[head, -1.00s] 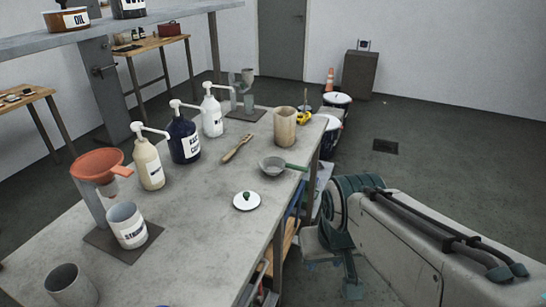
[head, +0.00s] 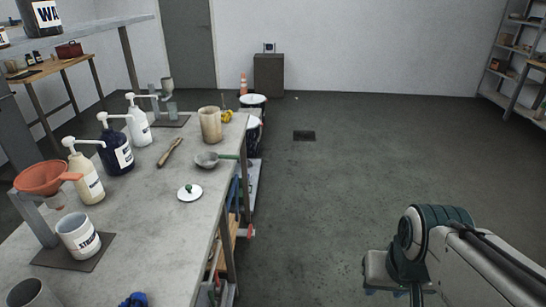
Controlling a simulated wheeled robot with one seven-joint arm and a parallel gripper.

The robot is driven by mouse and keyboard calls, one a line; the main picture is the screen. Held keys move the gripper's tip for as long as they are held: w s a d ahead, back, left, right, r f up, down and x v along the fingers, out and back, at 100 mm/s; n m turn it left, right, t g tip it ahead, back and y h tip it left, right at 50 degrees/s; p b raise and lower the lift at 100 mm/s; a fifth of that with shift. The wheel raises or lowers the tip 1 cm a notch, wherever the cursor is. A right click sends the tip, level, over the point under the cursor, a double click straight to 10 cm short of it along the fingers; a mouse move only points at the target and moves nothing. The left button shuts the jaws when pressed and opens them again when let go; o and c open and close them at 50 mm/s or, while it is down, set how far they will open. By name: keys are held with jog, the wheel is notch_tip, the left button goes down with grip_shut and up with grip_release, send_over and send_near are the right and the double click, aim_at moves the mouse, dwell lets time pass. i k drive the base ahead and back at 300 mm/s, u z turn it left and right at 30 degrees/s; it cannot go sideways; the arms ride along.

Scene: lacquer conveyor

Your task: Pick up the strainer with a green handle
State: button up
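The strainer (head: 207,160) is a small grey bowl with a green handle (head: 230,156). It lies on the grey workbench (head: 185,225) near its right edge, with the handle pointing right toward that edge. My arm shows at the lower right of the head view, over the open floor and well to the right of the bench.
Pump bottles (head: 116,152), an orange funnel (head: 44,178) and a white mug (head: 77,236) are on the left. Floor right of the bench is clear.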

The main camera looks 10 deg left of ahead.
aim_at(206, 159)
jog(key=z, duration=0.3)
jog(key=k, duration=0.45)
jog(key=z, duration=0.25)
jog(key=i, duration=1.55)
jog(key=u, duration=1.2)
jog(key=i, duration=1)
jog(key=u, duration=1.4)
jog(key=i, duration=0.4)
jog(key=u, duration=0.45)
